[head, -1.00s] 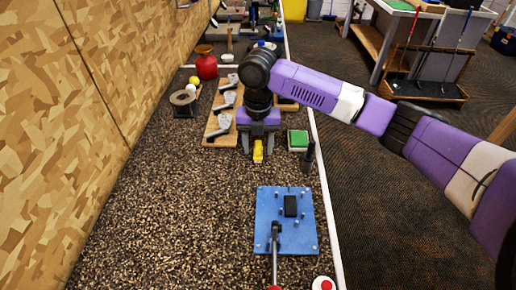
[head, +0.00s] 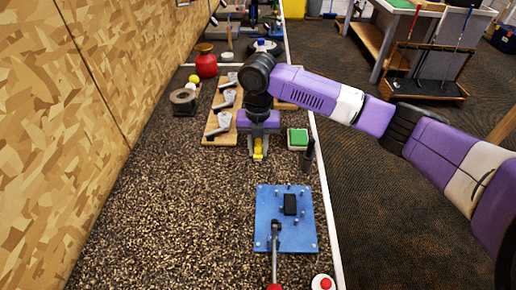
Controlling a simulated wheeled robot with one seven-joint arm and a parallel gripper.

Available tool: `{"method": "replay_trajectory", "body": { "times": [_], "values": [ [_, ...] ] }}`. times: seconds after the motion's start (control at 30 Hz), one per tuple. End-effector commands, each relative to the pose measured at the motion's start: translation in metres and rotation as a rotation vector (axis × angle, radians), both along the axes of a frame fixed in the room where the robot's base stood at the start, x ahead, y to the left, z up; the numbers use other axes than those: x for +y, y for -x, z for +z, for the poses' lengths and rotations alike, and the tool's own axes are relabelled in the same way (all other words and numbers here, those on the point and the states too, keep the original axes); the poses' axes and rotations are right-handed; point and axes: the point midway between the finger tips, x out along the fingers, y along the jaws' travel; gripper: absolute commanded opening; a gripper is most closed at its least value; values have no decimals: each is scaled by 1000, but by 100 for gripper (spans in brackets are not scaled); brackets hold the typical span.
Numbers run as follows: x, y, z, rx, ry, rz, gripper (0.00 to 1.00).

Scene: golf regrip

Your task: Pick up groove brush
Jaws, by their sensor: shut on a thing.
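My gripper (head: 258,153) points down over the speckled bench top (head: 190,200), near the middle of the head view. It is shut on a small yellow thing (head: 258,147), which shows between the fingers and looks like the groove brush. The fingers and the purple gripper body hide most of it. I cannot tell whether it touches the bench.
A wooden board with clamp-like metal pieces (head: 221,128) lies left of my gripper. A green-topped block (head: 298,139) and a dark upright post (head: 309,152) stand to its right. A blue plate with a lever (head: 286,205) lies nearer. The near-left bench is clear.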

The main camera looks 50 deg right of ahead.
Motion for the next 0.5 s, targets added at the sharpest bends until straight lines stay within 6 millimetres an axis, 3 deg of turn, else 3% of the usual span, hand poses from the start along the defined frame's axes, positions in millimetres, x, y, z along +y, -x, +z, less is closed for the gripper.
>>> {"method": "replay_trajectory", "body": {
  "times": [0.27, 0.5],
  "values": [
    [0, -1, 22, -3, 0, 0, 0],
    [0, -1, 78, -5, 3, 2, 0]
  ]
}}
